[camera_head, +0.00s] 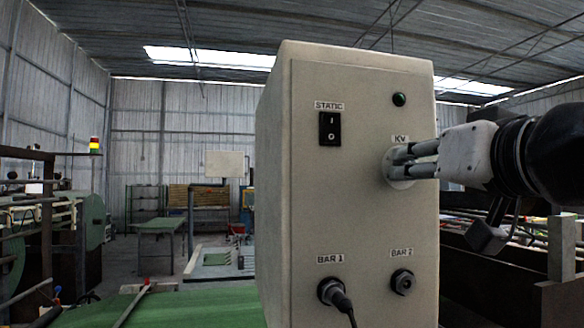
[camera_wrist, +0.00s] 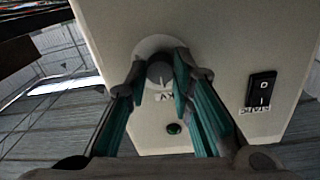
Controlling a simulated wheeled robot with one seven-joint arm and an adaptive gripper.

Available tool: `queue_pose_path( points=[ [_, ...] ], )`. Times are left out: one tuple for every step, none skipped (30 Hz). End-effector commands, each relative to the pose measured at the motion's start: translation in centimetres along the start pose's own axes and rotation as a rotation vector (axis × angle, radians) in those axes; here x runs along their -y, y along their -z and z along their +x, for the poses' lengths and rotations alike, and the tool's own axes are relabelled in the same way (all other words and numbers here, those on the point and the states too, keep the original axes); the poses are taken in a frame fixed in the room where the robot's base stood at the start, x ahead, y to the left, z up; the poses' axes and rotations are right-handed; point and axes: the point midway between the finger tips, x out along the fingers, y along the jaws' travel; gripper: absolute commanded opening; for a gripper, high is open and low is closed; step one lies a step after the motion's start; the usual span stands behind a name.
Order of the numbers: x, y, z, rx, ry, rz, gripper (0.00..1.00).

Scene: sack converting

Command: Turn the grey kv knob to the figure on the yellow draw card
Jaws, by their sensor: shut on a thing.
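The grey kv knob (camera_wrist: 159,73) sits on a pale round dial on the front of a beige control box (camera_head: 350,200). In the head view the pale dial plate (camera_head: 401,181) shows around my fingers, and they hide the knob there. My gripper (camera_head: 400,163) comes in from the right and is shut on the knob. In the wrist view its fingers (camera_wrist: 160,76) stand on both sides of the knob. A pointer line shows on the knob's face. I cannot read figures on the dial. I see no yellow draw card in either view.
The box carries a black STATIC rocker switch (camera_head: 330,129), a green lamp (camera_head: 399,99), a BAR 1 socket with a cable (camera_head: 334,292) and a BAR 2 socket (camera_head: 402,282). A green surface (camera_head: 190,305) lies at the lower left. Dark machinery stands at the right.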

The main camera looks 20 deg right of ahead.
Motion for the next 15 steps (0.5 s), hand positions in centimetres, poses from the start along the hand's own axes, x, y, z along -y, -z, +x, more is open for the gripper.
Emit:
queue_pose_path(
  points=[
    [0.01, 0.0, 0.0, 0.0, 0.0, 0.003, 0.0],
    [0.0, 0.0, 0.0, 0.0, 0.0, 0.006, 0.0],
    [0.0, 0.0, 0.0, 0.0, 0.0, 0.012, 0.0],
    [0.0, 0.0, 0.0, 0.001, 0.0, 0.019, 0.0],
    [0.0, 0.0, 0.0, 0.001, -0.001, 0.027, 0.0],
    [-0.01, 0.0, 0.01, 0.001, -0.001, 0.04, 0.0],
    [-0.01, 0.0, 0.01, 0.002, -0.001, 0.051, 0.0],
    [-0.01, 0.0, 0.01, 0.002, -0.001, 0.066, 0.0],
    [-0.02, 0.01, 0.01, 0.003, -0.002, 0.086, 0.0],
    [-0.03, 0.01, 0.01, 0.004, -0.002, 0.104, 0.0],
    [-0.03, 0.01, 0.01, 0.005, -0.003, 0.123, 0.0],
    [-0.03, 0.0, 0.01, 0.006, -0.003, 0.151, 0.0],
    [-0.03, 0.01, 0.01, 0.007, -0.003, 0.174, 0.0],
    [-0.02, 0.02, 0.01, 0.008, -0.003, 0.199, 0.0],
    [-0.02, 0.03, 0.01, 0.009, -0.003, 0.233, 0.0]
  ],
)
